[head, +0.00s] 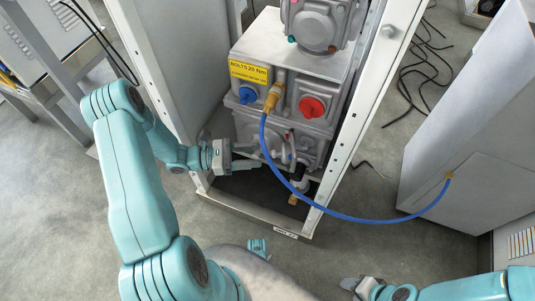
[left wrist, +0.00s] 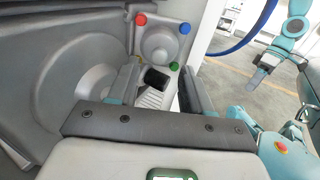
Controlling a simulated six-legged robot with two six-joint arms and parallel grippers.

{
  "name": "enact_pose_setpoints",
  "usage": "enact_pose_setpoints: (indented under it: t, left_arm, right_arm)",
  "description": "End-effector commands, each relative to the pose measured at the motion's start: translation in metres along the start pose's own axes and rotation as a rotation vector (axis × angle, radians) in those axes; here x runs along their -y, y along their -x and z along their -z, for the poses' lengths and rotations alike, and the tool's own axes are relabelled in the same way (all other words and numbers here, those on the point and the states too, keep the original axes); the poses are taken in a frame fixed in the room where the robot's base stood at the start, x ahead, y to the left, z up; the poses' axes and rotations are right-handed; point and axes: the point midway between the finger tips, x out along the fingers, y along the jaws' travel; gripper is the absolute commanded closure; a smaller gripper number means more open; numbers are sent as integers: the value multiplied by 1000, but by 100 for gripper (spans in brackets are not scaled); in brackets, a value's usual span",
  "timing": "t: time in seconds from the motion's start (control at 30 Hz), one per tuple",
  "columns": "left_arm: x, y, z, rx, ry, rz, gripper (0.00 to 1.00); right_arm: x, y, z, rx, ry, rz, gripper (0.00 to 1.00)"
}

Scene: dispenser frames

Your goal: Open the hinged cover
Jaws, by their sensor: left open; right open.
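The dispenser's lower grey cast housing (head: 303,143) stands inside the metal frame. I cannot tell for sure which of its parts is the hinged cover. My left gripper (head: 250,155) is at the lower left front of this housing, with its fingers pointing right. In the left wrist view, its two fingers (left wrist: 158,75) are apart, with a black knob (left wrist: 156,79) showing between them. Whether they touch it is unclear. A round boss (left wrist: 162,43) with red, blue and green plugs lies beyond. My right gripper (head: 352,284) is low at the front, away from the dispenser.
A blue hose (head: 343,215) loops from the brass fitting (head: 272,97) to the grey cabinet (head: 455,150) at right. The frame's post (head: 355,105) stands right of the housing, and an open panel (head: 178,65) stands left. Black cables lie on the floor behind.

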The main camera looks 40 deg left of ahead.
Motion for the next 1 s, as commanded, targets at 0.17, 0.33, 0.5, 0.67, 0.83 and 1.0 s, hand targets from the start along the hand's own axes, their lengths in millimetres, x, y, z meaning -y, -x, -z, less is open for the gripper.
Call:
enact_pose_setpoints:
  t: [0.17,0.33,0.5,0.67,0.83,1.0]
  left_arm:
    - [0,-32,1,1,-1,4,51]
    - [-1,-46,1,0,0,1,51]
    - [-1,-49,0,-1,-1,0,51]
    - [-1,-49,0,-1,0,0,57]
    - [-1,-48,0,0,-1,0,100]
    - [-2,-48,1,1,-2,11,100]
  right_arm:
    - [-2,-6,0,0,0,0,53]
    - [-3,-8,0,0,0,0,53]
    - [-3,-8,0,0,0,0,53]
    - [-3,-8,0,0,0,0,53]
    - [-3,-8,0,0,0,0,53]
    - [-3,-9,0,0,0,0,53]
